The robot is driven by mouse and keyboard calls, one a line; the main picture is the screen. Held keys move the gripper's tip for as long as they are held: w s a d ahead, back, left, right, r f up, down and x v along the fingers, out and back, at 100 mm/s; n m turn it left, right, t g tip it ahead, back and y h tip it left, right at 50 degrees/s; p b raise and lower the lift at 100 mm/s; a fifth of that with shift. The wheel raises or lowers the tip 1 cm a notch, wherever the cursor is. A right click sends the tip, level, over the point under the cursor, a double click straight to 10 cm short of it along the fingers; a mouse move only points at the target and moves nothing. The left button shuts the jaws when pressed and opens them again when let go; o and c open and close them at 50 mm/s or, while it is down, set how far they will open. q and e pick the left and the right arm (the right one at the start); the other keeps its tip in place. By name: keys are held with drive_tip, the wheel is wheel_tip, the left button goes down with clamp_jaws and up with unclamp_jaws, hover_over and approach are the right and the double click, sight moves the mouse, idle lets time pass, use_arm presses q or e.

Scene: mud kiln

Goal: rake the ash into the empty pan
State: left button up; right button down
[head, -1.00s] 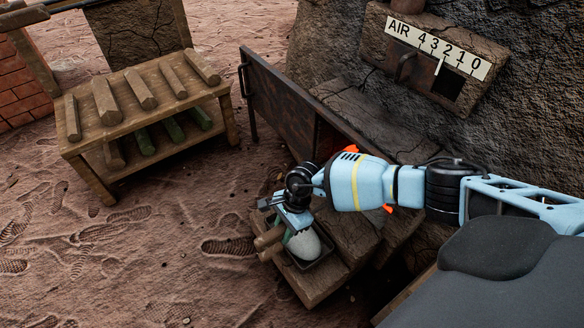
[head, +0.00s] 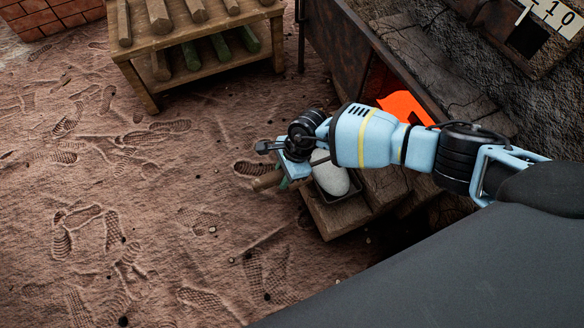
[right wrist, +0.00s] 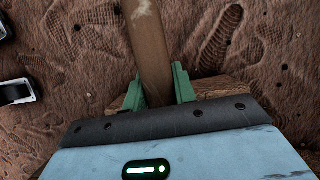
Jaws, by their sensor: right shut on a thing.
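My right gripper (head: 282,183) is beside the stepped block in front of the kiln. In the right wrist view its green fingers (right wrist: 160,88) are shut on a round brown wooden handle (right wrist: 149,45). The handle also shows in the head view (head: 266,181). What tool it belongs to is hidden, so I cannot tell whether it is a rake. My arm partly covers both. I see no empty pan. My left gripper is not in view.
Bright orange (head: 405,106) shows behind my right forearm at the kiln opening. A rusty metal door (head: 345,50) stands at the kiln's front. A wooden rack (head: 200,45) with logs stands at the back left. The footprinted ground at left is clear.

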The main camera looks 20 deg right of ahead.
sight(252, 184)
drive_tip(key=a+b, duration=0.1)
drive_tip(key=a, duration=0.8)
drive_tip(key=shift+a, duration=0.1)
drive_tip(key=a+b, duration=0.4)
drive_tip(key=a, duration=0.8)
drive_tip(key=shift+r, duration=0.1)
idle(0.4)
drive_tip(key=r+p, duration=0.3)
drive_tip(key=r, duration=0.1)
drive_tip(key=shift+a+p, duration=0.25)
drive_tip(key=shift+p, duration=0.05)
